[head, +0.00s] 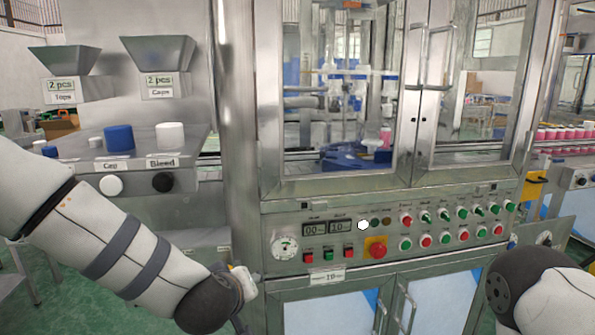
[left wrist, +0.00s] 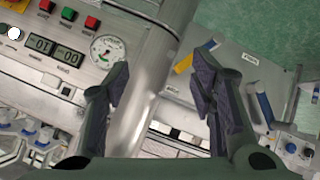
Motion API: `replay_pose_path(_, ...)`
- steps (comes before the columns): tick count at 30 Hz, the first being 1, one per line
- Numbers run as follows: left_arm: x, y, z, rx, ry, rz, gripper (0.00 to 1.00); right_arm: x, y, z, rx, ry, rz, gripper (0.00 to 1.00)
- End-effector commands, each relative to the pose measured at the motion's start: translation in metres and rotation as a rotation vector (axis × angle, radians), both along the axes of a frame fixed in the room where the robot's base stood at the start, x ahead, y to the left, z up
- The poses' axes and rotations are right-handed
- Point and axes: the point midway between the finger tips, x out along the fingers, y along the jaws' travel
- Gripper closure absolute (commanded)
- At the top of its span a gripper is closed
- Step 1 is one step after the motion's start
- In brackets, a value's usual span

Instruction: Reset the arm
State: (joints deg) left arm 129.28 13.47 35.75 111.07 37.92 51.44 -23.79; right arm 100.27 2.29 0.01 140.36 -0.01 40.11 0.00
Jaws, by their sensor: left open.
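My left gripper (left wrist: 160,72) is open and empty in the left wrist view, its two dark fingers apart. Between and beyond them are a metal post and the front of the machine, with no contact visible. In the head view my left arm (head: 120,250) reaches in from the left and bends down near the lower left of the control panel; its gripper is hidden there. My right arm (head: 540,290) shows only as a white and dark joint at the lower right, and its gripper is out of view.
The control panel (head: 335,265) with buttons and a gauge (head: 285,247) fronts a glazed cabinet. At left, a bench holds a blue cap (head: 118,138) and a white cylinder (head: 170,135) beneath two hoppers. Pink-and-white cans (head: 565,132) line a conveyor at right.

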Motion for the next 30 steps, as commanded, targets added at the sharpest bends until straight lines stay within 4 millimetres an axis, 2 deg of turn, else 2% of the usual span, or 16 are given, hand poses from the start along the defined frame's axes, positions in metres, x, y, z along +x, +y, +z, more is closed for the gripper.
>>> replay_pose_path(1, -0.027, 0.004, -0.044, 0.038, 0.079, -0.049, 0.49, 0.0, 0.0, 0.0, 0.0, -0.001, 0.0, 0.6)
replay_pose_path(2, -0.045, 0.008, -0.068, 0.057, 0.126, -0.079, 0.49, 0.0, 0.0, 0.0, 0.0, -0.001, 0.0, 0.6)
replay_pose_path(3, -0.071, 0.013, -0.098, 0.079, 0.19, -0.118, 0.49, 0.0, 0.0, 0.0, 0.0, -0.001, 0.0, 0.6)
replay_pose_path(5, -0.113, 0.023, -0.139, 0.109, 0.293, -0.176, 0.49, 0.0, 0.0, 0.0, 0.0, -0.001, 0.0, 0.6)
replay_pose_path(6, -0.144, 0.031, -0.164, 0.125, 0.366, -0.213, 0.49, 0.0, 0.0, 0.0, 0.0, -0.001, 0.0, 0.6)
replay_pose_path(7, -0.169, 0.037, -0.18, 0.134, 0.423, -0.24, 0.49, 0.0, 0.0, 0.0, 0.0, -0.001, 0.0, 0.6)
replay_pose_path(10, -0.255, 0.06, -0.22, 0.16, 0.619, -0.323, 0.49, 0.0, 0.0, 0.0, 0.0, -0.001, 0.0, 0.6)
replay_pose_path(12, -0.313, 0.077, -0.235, 0.169, 0.751, -0.367, 0.49, 0.0, 0.0, 0.0, 0.0, -0.001, 0.0, 0.6)
replay_pose_path(15, -0.378, 0.097, -0.241, 0.174, 0.905, -0.412, 0.49, 0.0, 0.0, 0.0, 0.0, -0.001, 0.0, 0.6)
replay_pose_path(18, -0.416, 0.11, -0.24, 0.175, 0.998, -0.436, 0.49, 0.0, 0.0, 0.0, 0.0, -0.001, 0.0, 0.6)
replay_pose_path(20, -0.428, 0.113, -0.238, 0.175, 1.027, -0.443, 0.49, 0.0, 0.0, 0.0, 0.0, -0.001, 0.0, 0.6)
replay_pose_path(30, -0.431, 0.114, -0.238, 0.174, 1.036, -0.444, 0.49, 0.0, 0.0, 0.0, 0.0, -0.001, 0.0, 0.6)
